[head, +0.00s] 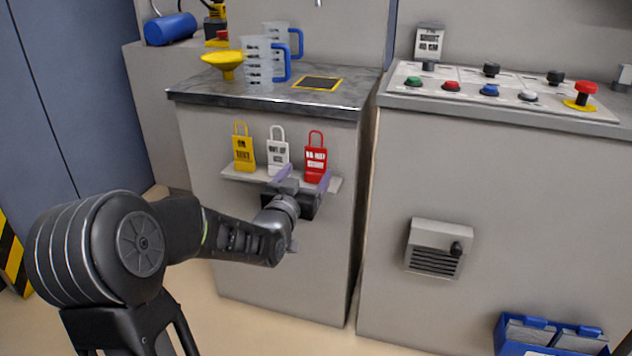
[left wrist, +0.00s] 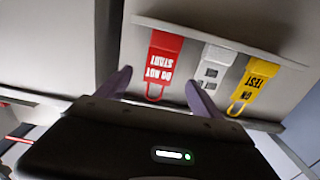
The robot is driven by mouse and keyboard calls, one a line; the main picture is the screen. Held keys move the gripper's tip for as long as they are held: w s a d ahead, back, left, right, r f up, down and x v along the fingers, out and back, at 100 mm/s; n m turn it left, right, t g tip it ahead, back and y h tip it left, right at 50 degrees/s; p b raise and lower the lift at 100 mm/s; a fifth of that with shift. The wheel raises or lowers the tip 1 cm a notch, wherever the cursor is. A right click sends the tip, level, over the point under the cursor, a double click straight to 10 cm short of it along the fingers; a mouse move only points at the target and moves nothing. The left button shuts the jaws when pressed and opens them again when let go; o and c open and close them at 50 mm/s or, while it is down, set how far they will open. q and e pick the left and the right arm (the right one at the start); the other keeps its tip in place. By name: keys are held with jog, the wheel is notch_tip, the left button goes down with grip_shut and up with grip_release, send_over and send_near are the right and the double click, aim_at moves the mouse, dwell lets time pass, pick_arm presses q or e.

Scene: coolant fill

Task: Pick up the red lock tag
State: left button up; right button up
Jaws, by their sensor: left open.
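The red lock tag (head: 316,160) stands upright at the right end of a small ledge on the front of the grey cabinet, with its shackle up. In the left wrist view the red lock tag (left wrist: 163,62) appears upside down, with white lettering. My left gripper (head: 304,178) is open in front of the ledge, just below the red tag. In the left wrist view my left gripper's purple fingers (left wrist: 160,88) are spread, with the red tag's shackle between their tips in the picture. Whether they touch the tag cannot be told. My right gripper is not in view.
A white tag (head: 277,152) and a yellow tag (head: 243,150) stand left of the red one on the ledge (head: 240,177). Above, the countertop (head: 190,92) holds measuring jugs (head: 257,66) and a yellow funnel (head: 224,62). A button panel (head: 480,88) is at right.

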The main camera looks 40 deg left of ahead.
aim_at(315, 160)
pick_arm(q)
jog(key=shift+x, duration=1.3)
jog(key=shift+w+a+f+b, duration=0.15)
jog(key=shift+w+b, duration=0.3)
jog(key=b+x, duration=0.1)
jog(key=x, duration=0.3)
jog(key=shift+w+a, duration=0.1)
jog(key=shift+w, duration=0.05)
jog(key=shift+c, duration=0.6)
grip_shut()
